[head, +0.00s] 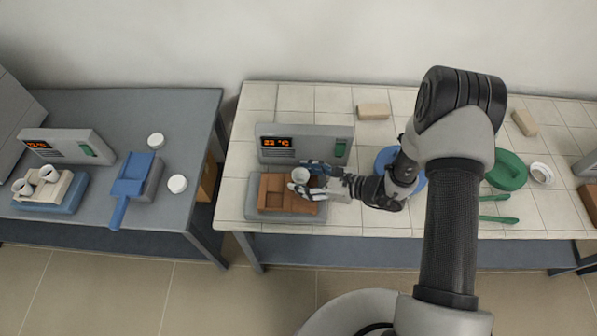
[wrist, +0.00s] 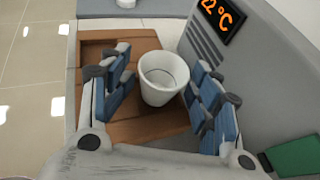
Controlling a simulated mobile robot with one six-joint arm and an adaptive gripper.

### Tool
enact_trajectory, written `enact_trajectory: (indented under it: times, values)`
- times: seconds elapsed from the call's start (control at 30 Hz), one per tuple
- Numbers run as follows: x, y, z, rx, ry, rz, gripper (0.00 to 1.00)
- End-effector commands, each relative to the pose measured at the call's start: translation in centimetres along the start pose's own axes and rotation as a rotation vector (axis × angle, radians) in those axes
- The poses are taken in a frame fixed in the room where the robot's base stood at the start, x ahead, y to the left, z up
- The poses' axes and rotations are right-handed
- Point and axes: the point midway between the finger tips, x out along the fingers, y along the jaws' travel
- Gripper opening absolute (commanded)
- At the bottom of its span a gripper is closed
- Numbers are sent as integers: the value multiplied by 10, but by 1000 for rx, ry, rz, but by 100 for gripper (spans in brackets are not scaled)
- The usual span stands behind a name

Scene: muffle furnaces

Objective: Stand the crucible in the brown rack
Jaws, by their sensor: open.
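The crucible (wrist: 163,77) is a small white open cup; it stands upright at the brown rack, between my open fingers, with a gap visible on at least the right side. It also shows in the head view (head: 300,175). The brown rack (head: 270,191) is a stepped block on a grey base in front of the furnace panel; its brown boards also show in the wrist view (wrist: 140,126). My gripper (head: 301,178) reaches in from the right, and its two blue-padded fingers flank the crucible in the wrist view (wrist: 160,92). How the crucible's bottom is seated is hidden.
The furnace panel (head: 335,150) with an orange display stands close behind the rack. A blue round item (head: 385,158) is partly behind my arm. Green tongs (head: 498,219) and a green lid (head: 507,170) lie to the right. Another table (head: 75,222) stands left across a gap.

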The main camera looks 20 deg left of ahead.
Motion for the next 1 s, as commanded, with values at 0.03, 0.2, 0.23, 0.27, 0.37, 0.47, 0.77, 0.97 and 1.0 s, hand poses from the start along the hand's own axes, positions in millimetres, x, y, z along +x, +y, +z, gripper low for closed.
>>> enact_trajectory:
  times: [0.03,0.2,0.23,0.27,0.37,0.47,0.77,0.97,1.0]
  values:
    - [-15,-3,2,1,-3,-9,58]
    - [-54,-4,4,-3,-7,-10,58]
    - [-61,-4,4,-3,-7,-10,58]
    - [-66,-4,4,-3,-7,-10,58]
    - [-83,-4,4,-4,-8,-9,58]
    - [-94,-4,4,-5,-8,-7,58]
    - [-102,-3,4,-8,-9,-4,58]
    - [-117,2,43,-143,14,59,58]
    - [-124,6,58,-202,27,88,58]
